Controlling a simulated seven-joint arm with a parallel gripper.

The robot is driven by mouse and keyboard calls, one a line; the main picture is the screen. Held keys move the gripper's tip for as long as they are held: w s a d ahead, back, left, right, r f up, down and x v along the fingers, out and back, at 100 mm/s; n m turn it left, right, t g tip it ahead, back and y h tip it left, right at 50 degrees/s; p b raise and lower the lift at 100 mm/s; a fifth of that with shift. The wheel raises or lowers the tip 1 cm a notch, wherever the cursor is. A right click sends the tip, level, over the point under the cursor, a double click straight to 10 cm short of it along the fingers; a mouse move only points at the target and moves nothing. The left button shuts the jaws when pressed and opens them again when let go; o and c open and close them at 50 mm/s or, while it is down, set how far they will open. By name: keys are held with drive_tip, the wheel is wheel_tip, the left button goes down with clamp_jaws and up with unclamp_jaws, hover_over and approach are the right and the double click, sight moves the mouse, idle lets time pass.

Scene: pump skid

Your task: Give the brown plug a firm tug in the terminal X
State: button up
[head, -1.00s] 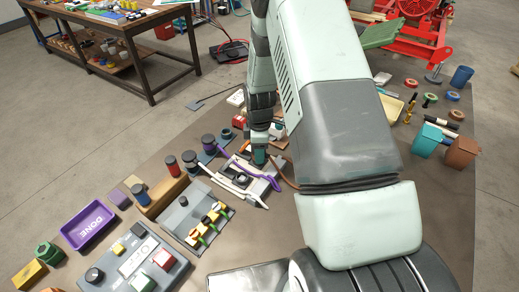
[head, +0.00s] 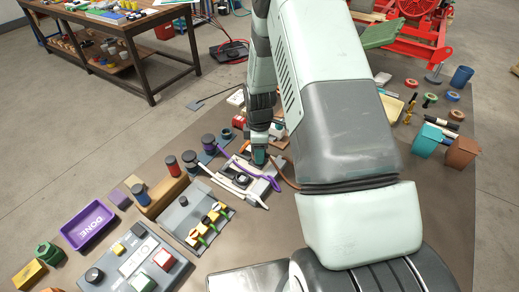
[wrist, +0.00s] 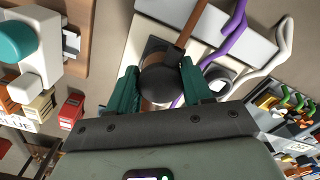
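In the wrist view, the brown plug shows as a dark rounded body (wrist: 160,82) with a brown cable (wrist: 188,28) running up from it. My gripper (wrist: 161,78) has its two teal fingers on either side of that body, with no clear gap left. In the head view, my gripper (head: 259,158) is down at the light grey terminal block (head: 265,186), and the brown cable (head: 289,174) curves out to its right. The plug is hidden there. The lettering of terminal X cannot be read, and how deep the plug sits is hidden.
A purple cable (head: 232,160) and a white cable (head: 230,186) lie close to my gripper on the left. A grey panel with yellow-handled switches (head: 208,220), a button box (head: 135,262) and a purple DONE tray (head: 88,226) stand further left.

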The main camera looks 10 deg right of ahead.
drive_tip(key=o, duration=0.5)
drive_tip(key=shift+c, duration=0.2)
drive_tip(key=s+r+m+t, duration=0.1)
drive_tip(key=s+r+m, duration=0.2)
drive_tip(key=r, duration=2)
drive_tip(key=s+r+m+t, duration=0.2)
drive_tip(key=s+r+m, duration=0.2)
drive_tip(key=s+r, duration=0.45)
drive_tip(key=s+r+m+t, duration=0.1)
drive_tip(key=s+r+m, duration=0.3)
drive_tip(key=s, duration=0.4)
drive_tip(key=s+a+r+m+t, duration=0.1)
drive_tip(key=s+r+m, duration=0.3)
drive_tip(key=s, duration=0.4)
drive_tip(key=shift+r+t, duration=0.3)
drive_tip(key=shift+r, duration=0.05)
